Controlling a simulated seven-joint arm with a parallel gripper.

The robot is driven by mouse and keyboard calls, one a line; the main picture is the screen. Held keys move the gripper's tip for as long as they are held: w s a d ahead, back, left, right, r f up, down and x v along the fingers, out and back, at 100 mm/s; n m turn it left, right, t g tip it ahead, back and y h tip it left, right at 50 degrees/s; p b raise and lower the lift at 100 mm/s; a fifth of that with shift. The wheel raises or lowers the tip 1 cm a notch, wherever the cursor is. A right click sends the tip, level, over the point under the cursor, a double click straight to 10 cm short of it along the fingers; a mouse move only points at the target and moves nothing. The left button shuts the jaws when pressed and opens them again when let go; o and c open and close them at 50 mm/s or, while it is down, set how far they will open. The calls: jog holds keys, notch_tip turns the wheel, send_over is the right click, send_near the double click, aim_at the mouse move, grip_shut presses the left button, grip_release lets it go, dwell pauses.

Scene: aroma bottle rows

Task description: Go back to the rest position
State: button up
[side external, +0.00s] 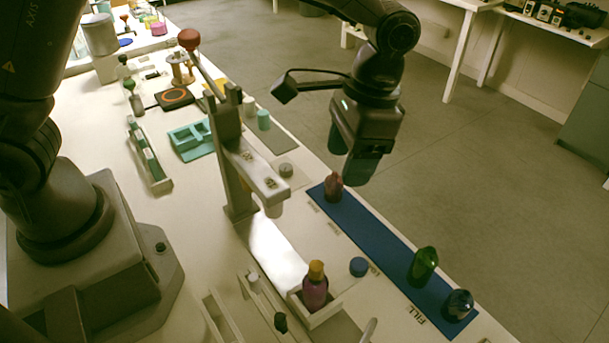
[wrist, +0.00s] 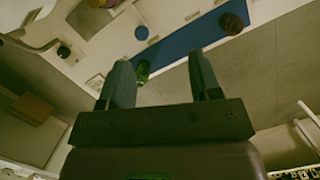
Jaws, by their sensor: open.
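My gripper (side external: 350,165) is raised above and behind the far end of the blue mat (side external: 375,232), its fingers apart with nothing between them. In the wrist view its two fingers (wrist: 162,66) also stand apart and empty. A brownish-pink bottle (side external: 333,187) stands on the mat's far end, below my gripper and apart from it. A green bottle (side external: 422,266) and a dark blue bottle (side external: 457,305) stand near the mat's "FILL" end. The wrist view shows the brownish bottle (wrist: 231,23) and the green one (wrist: 143,72), partly hidden by a finger.
A purple bottle with an orange cap (side external: 315,288) stands in a small white tray, with a blue cap (side external: 358,266) beside it. A grey post with a bracket (side external: 250,170) rises left of my gripper. Open floor lies to the right of the table.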

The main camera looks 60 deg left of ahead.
jog(key=s+a+r+n+t, duration=0.4)
jog(key=s+a+r+t, duration=0.3)
jog(key=s+a+r, duration=0.6)
jog(key=s+a, duration=0.3)
jog(key=shift+s+a+r+t+h, duration=0.2)
jog(key=shift+s+t+h, duration=0.1)
jog(key=shift+s+h, duration=0.1)
